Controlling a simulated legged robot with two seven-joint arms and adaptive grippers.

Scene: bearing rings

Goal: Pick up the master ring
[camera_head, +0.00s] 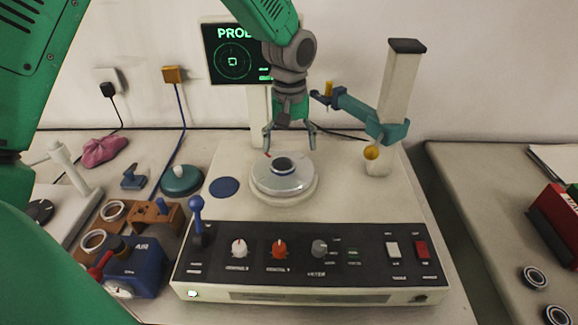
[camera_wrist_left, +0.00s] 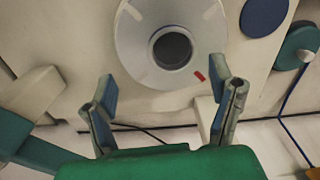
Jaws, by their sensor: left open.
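A small ring with a dark bore (camera_head: 283,164) lies flat on the round silver platter (camera_head: 302,181) of the measuring machine. Nothing readable marks it as the master ring. In the left wrist view, the ring (camera_wrist_left: 156,48) is at the middle of the platter (camera_wrist_left: 131,42), beyond the fingertips. My left gripper (camera_head: 290,149) points down above the platter's back part, a little behind the ring. Its fingers are spread and empty, and they also show in the left wrist view (camera_wrist_left: 165,86). My right gripper is not visible.
Two pale rings (camera_head: 93,241) lie on a brown block at left, near a blue air unit (camera_head: 135,268). Two bearing rings (camera_head: 534,277) lie on the right table by a red box (camera_head: 556,222). A teal probe arm (camera_head: 355,108) stands right of the gripper; a control panel (camera_head: 310,250) is in front.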

